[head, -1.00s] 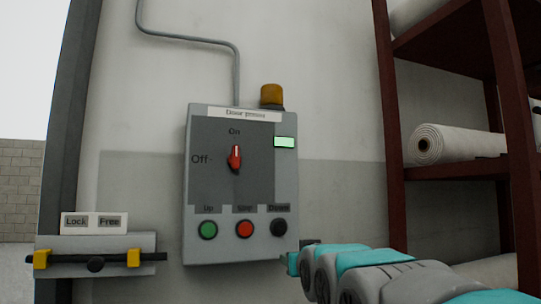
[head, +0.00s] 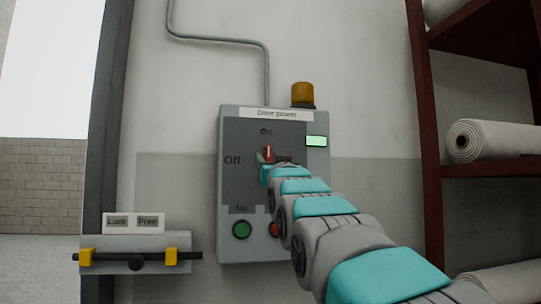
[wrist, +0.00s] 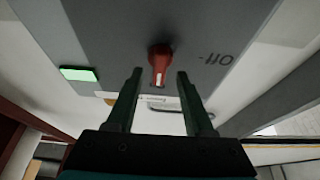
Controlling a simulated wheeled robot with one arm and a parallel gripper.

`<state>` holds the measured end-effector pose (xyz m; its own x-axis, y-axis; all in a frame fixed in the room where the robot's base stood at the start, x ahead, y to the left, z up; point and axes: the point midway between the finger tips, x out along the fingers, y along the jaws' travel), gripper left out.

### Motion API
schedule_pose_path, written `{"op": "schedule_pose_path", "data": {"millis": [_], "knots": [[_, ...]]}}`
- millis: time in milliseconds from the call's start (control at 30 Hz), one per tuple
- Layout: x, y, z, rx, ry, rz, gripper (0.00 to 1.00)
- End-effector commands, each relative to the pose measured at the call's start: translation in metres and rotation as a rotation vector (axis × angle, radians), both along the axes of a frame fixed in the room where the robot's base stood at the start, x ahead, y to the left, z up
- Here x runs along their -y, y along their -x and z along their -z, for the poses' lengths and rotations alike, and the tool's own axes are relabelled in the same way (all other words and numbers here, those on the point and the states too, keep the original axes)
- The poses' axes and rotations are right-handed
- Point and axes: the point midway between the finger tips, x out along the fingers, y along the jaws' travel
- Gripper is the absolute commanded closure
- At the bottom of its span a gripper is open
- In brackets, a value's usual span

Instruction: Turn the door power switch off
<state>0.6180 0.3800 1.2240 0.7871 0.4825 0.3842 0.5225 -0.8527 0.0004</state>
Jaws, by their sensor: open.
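The door power box (head: 230,190) is a grey panel on the wall. Its red rotary switch (head: 268,151) has its pointer upright at "On", with "Off" marked to its left. My gripper (head: 272,161) is in front of the switch and partly covers it in the head view. In the wrist view the red switch (wrist: 160,58) shows between and just beyond the fingertips of my open gripper (wrist: 159,74). The fingers stand on either side with a gap to each; I see no contact.
A green lamp (head: 317,141) is lit on the box, and an amber beacon (head: 303,94) sits on top. The green Up button (head: 242,230) is below. A lock bar (head: 140,258) with yellow brackets is at left. A dark red rack (head: 428,150) with white rolls stands at right.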

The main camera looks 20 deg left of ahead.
Motion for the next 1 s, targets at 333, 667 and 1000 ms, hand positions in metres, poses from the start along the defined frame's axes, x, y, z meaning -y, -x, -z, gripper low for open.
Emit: {"op": "schedule_pose_path", "data": {"millis": [333,667,1000], "knots": [[-0.008,-0.015,-0.008,0.0,0.0,0.001,0.47],[-0.009,-0.016,-0.007,-0.001,0.0,0.001,0.54],[-0.009,-0.016,-0.007,-0.002,0.001,0.001,0.93]]}}
